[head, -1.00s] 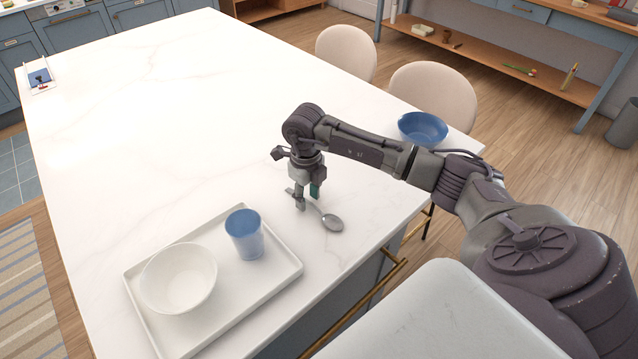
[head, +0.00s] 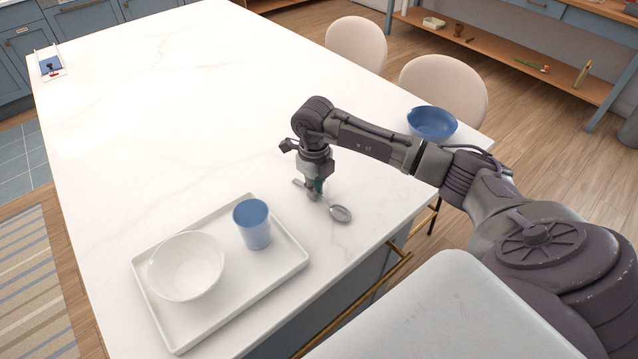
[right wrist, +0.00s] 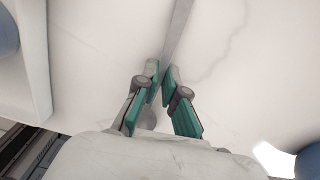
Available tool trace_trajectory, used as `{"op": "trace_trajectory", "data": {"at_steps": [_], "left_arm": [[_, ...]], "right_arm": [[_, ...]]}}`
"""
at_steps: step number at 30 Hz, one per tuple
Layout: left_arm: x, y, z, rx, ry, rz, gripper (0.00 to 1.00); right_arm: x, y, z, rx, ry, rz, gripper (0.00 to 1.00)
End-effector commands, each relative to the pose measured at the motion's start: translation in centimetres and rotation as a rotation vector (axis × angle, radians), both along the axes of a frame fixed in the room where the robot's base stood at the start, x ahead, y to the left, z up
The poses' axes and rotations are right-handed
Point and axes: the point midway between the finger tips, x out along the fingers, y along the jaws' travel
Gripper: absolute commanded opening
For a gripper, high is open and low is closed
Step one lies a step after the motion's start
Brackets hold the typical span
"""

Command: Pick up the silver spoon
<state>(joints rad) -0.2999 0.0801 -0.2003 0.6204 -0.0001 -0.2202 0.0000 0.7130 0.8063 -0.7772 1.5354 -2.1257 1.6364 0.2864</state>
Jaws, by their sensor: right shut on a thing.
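The silver spoon (head: 341,214) is on or just above the white countertop, its bowl toward the lower right and its handle end toward the upper left. My right gripper (head: 314,194) points down over the spoon and is shut on its handle. In the right wrist view the two green-padded fingers (right wrist: 162,84) close around the handle (right wrist: 179,30), which runs up past the fingertips. The spoon's bowl (right wrist: 147,117) shows partly between the fingers. I cannot tell whether the spoon is clear of the counter. My left gripper is not in view.
A white tray (head: 292,262) with a white bowl (head: 186,266) and a blue cup (head: 252,224) stands left of the spoon. A blue bowl (head: 432,123) sits near the counter's right edge. The far countertop (head: 190,110) is mostly clear.

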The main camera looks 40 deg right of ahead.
Motion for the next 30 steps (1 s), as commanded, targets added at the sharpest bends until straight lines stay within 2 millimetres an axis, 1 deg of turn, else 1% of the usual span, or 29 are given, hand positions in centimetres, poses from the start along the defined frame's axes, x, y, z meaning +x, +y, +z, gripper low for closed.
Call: {"op": "trace_trajectory", "data": {"at_steps": [5,8,9,11,15,21,25,30], "left_arm": [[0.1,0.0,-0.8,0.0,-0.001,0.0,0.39],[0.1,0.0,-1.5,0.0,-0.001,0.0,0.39],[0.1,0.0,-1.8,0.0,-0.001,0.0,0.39],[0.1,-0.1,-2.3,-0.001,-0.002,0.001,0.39],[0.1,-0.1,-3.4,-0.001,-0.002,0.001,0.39],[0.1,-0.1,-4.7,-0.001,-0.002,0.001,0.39],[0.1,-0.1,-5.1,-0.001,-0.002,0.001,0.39],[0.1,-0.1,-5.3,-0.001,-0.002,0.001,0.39]], "right_arm": [[0.1,-0.1,1.4,-0.001,-0.005,0.001,0.0],[0.2,0.0,2.9,-0.001,-0.007,0.001,0.0],[0.2,-0.1,3.7,0.0,-0.008,0.0,0.0],[-0.5,-1.5,4.4,-0.005,-0.004,-0.005,0.0],[-1.9,-4.4,6.2,-0.004,-0.004,-0.005,0.0],[-3.7,-8.0,8.8,-0.003,-0.003,-0.004,0.0],[-4.5,-9.5,9.9,-0.002,-0.001,-0.002,0.0],[-4.9,-10.4,10.7,0.0,-0.001,-0.001,0.0]]}}
